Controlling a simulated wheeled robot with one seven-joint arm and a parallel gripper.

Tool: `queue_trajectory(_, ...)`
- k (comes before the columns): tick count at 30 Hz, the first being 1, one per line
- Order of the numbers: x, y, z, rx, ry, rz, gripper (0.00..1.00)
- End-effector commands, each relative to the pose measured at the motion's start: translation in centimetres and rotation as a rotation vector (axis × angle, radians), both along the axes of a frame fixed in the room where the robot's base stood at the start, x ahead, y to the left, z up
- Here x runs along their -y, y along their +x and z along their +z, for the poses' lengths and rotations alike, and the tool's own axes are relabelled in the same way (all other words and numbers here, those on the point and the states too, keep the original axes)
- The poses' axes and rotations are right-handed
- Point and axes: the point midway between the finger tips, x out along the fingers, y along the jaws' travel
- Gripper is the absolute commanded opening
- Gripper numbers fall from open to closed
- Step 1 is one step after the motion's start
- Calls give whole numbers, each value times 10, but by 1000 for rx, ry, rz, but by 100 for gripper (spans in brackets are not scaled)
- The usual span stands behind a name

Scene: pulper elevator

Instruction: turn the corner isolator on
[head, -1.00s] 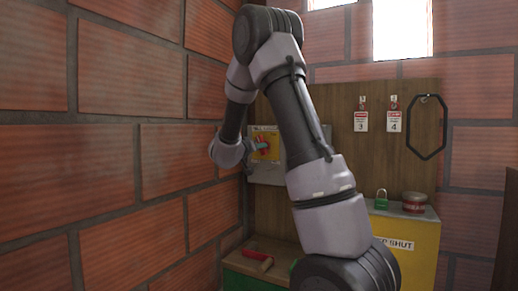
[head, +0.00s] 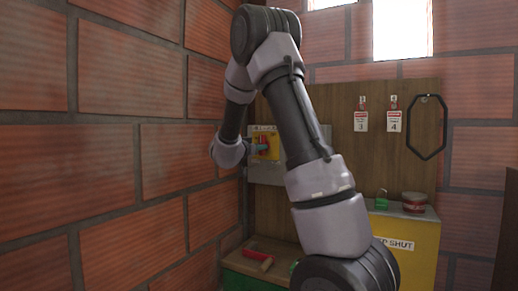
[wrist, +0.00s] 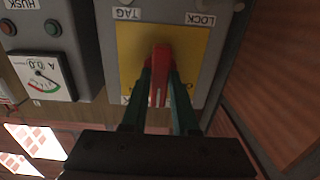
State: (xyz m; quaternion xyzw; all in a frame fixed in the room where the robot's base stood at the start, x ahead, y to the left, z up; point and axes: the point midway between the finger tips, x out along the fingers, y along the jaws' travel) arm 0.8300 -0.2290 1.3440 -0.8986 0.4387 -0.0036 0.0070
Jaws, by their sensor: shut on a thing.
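The corner isolator is a grey box (head: 281,171) on the wooden board near the wall corner, with a yellow plate (wrist: 131,45) and a red handle (wrist: 161,62). In the head view the red handle (head: 264,141) stands about upright, partly hidden by my gripper. My gripper (wrist: 160,82) is shut on the handle, one green finger on each side. In the wrist view the handle lies in line with the fingers, and upside-down TAG and LOCK labels show beyond the plate. The position marking near the fingers is mostly covered.
The brick wall (head: 90,150) is close on the left. Tags (head: 361,120) and a black hanger (head: 427,127) hang on the board. A gauge (wrist: 43,77) is beside the isolator.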

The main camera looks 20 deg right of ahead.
Motion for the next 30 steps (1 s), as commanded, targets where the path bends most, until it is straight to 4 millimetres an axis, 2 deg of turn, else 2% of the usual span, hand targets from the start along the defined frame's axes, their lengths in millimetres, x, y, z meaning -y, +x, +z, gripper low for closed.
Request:
queue_trajectory(4,0,0,-1,-1,3,0,0)
queue_trajectory(5,0,0,-1,-1,3,0,35)
queue_trajectory(6,0,0,-1,-2,2,0,50)
queue_trajectory(7,0,0,-1,-2,2,0,57)
queue_trajectory(19,-6,-4,0,-1,0,2,57)
queue_trajectory(30,-60,-46,0,0,2,4,57)
